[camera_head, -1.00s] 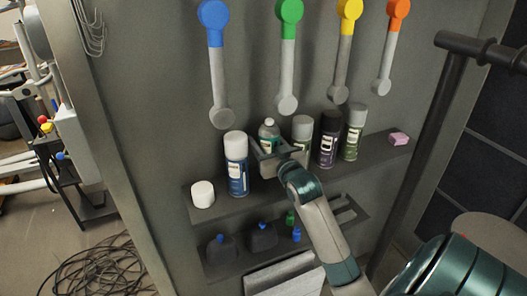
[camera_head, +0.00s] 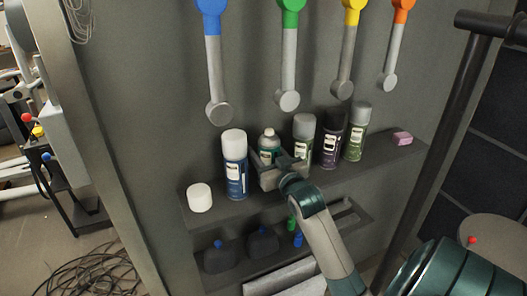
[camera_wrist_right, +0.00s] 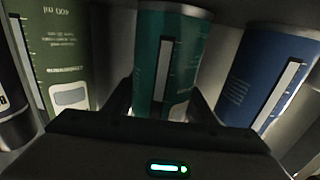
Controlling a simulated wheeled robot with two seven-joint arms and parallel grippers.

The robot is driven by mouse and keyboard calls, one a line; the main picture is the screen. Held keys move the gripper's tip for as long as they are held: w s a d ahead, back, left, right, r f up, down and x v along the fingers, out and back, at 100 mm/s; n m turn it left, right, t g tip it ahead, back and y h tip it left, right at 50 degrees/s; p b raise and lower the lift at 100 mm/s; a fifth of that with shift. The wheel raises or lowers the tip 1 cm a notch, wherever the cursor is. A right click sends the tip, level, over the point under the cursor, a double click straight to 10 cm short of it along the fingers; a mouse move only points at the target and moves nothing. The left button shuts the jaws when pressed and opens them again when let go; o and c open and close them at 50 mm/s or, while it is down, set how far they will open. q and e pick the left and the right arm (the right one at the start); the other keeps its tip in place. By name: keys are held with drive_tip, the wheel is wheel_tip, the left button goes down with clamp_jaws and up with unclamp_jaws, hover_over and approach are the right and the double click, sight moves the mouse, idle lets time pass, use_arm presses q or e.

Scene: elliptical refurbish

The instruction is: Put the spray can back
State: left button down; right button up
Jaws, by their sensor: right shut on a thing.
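The spray can (camera_head: 269,142) is teal with a pale cap and stands upright among other cans above the upper shelf. My right gripper (camera_head: 277,172) is shut around its body from the front. In the right wrist view the teal can (camera_wrist_right: 170,62) sits between the two fingers. The gripper hides its lower part, so I cannot tell whether its base touches the shelf. My left gripper is not in view.
On the upper shelf (camera_head: 245,210), a blue can (camera_head: 235,165) stands close left and a green-grey can (camera_head: 303,138) close right. Purple and green cans, a white lid (camera_head: 199,197) and a pink block (camera_head: 402,138) are also there. A dark post (camera_head: 432,140) rises at right.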

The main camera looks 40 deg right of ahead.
drive_tip(key=o, duration=0.7)
drive_tip(key=shift+f, duration=0.15)
drive_tip(key=o, duration=0.4)
drive_tip(key=shift+w, duration=0.15)
drive_tip(key=shift+o, duration=0.2)
drive_tip(key=shift+r, duration=0.2)
drive_tip(key=shift+s+f, duration=0.15)
drive_tip(key=shift+s, duration=0.1)
drive_tip(key=b+v, duration=0.3)
drive_tip(key=v, duration=0.7)
drive_tip(key=shift+s, duration=0.15)
drive_tip(key=shift+s+a, duration=0.25)
drive_tip(key=shift+s, duration=0.35)
